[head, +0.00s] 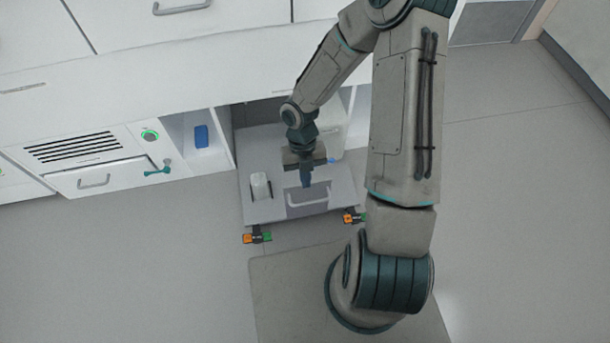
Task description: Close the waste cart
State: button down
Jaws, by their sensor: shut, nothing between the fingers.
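The waste cart (262,205) is a low grey cart with a flat top, partly inside a bay under the white counter. Its front part sticks out over the floor. A dark grey panel or opening with a handle (307,197) shows at the right of its top; I cannot tell whether it is a lid or a hole. My arm hides the cart's right rear.
A blue item (201,135) sits in an open cubby left of the bay. A white drawer front (103,176) with a vent above and a teal lever (158,170) is further left. The floor at left is clear.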

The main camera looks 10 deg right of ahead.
jog(key=b+x, duration=0.4)
jog(key=x, duration=0.3)
jog(key=shift+w, duration=2)
jog(key=shift+r, duration=0.1)
